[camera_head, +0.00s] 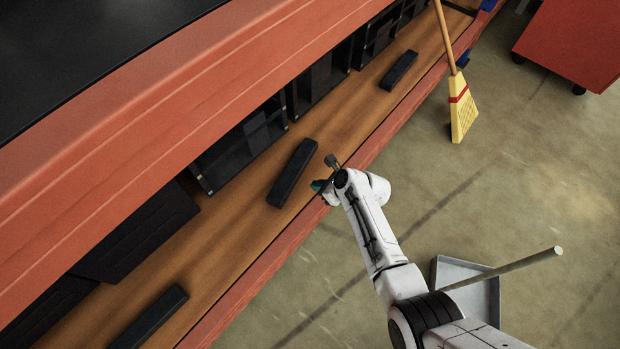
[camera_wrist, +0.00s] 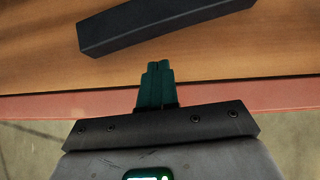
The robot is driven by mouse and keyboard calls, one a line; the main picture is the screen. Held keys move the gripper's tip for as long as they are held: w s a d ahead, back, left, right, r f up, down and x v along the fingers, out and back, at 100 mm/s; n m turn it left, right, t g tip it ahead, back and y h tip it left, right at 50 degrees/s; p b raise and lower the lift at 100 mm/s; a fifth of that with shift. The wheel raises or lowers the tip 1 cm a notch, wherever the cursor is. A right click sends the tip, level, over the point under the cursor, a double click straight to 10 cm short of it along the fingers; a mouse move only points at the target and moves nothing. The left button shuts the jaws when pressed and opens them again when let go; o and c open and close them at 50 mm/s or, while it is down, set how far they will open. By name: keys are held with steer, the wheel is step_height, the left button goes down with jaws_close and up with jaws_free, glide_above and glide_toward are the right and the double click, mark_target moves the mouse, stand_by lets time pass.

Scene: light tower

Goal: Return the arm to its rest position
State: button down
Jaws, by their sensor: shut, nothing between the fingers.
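My arm reaches up from the lower right in the head view. My gripper (camera_head: 318,186) is at its end, at the red front edge of the wooden shelf (camera_head: 232,262). In the wrist view the green fingers of my gripper (camera_wrist: 157,72) are together with nothing between them. A black bar (camera_head: 292,173) lies on the shelf just left of my gripper. It also shows in the wrist view (camera_wrist: 165,24), beyond the fingertips and apart from them.
Other black bars (camera_head: 398,70) (camera_head: 149,318) lie along the shelf. A red beam (camera_head: 165,105) overhangs it. A broom (camera_head: 462,108) leans at the shelf edge. A grey dustpan (camera_head: 484,290) is on the floor beside my arm. A red cabinet (camera_head: 575,42) stands top right. Open floor lies at right.

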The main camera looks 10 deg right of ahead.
steer(key=p+v, duration=0.4)
steer(key=v, duration=0.4)
steer(key=shift+r, duration=0.25)
steer(key=s+d+r+n+g+h, duration=0.25)
steer(key=s+r+n, duration=0.25)
steer(key=s+n, duration=0.45)
steer(key=s+d+r+n+g+h, duration=0.15)
steer(key=s+d+r+n, duration=0.3)
steer(key=s+n, duration=0.5)
steer(key=s+d+r+n+g+h, duration=0.25)
steer(key=s+r+n, duration=0.25)
steer(key=s+n, duration=0.45)
step_height(320, 180, up, 20)
steer(key=s+m+p, duration=0.1)
steer(key=p, duration=1.8)
steer(key=shift+d+f+t, duration=0.2)
steer(key=shift+d+t, duration=0.15)
steer(key=shift+d, duration=0.05)
